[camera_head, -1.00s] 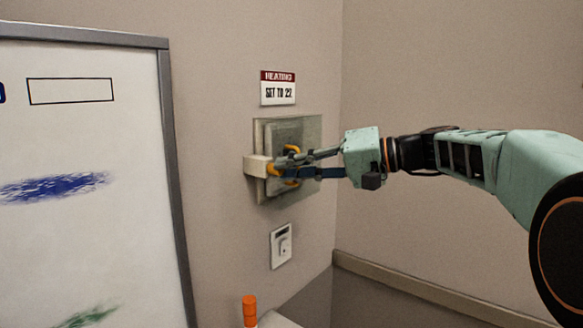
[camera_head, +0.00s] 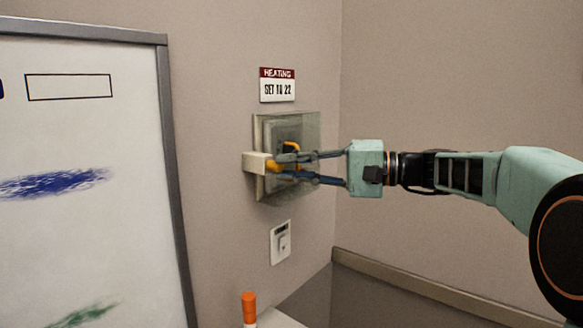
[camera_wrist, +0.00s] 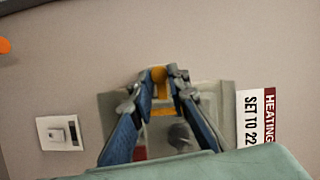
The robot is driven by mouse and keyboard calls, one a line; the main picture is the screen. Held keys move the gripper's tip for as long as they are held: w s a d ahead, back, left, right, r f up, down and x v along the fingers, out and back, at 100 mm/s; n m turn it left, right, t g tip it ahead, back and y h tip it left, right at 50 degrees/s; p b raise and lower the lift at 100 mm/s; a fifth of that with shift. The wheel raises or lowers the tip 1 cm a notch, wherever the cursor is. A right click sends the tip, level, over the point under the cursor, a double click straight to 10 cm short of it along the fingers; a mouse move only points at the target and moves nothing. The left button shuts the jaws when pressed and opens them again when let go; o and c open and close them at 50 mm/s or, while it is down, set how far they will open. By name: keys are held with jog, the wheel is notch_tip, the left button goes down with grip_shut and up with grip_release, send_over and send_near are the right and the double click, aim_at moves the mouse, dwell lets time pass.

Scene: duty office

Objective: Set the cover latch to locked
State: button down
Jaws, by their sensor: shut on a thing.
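A heating control box (camera_head: 257,190) with a see-through cover (camera_head: 311,130) is fixed to the wall. A pale latch block (camera_head: 256,163) sticks out at its left edge, with a yellow latch piece (camera_head: 273,166) beside it. My gripper (camera_head: 280,165) reaches in from the right, its fingers at the latch in front of the cover. In the wrist view, my gripper (camera_wrist: 160,80) is shut on the yellow latch knob (camera_wrist: 158,74). The fingers hide part of the latch and cover, and I cannot tell whether the latch reads locked.
A heating sign (camera_head: 277,85) hangs above the box, and a small wall switch (camera_head: 280,242) sits below it. A whiteboard (camera_head: 90,180) stands at the left. An orange-capped object (camera_head: 249,308) is at the bottom. The wall to the right is bare.

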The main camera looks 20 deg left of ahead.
jog(key=c, duration=2.1)
grip_release()
jog(key=d, duration=1.2)
jog(key=shift+r, duration=0.35)
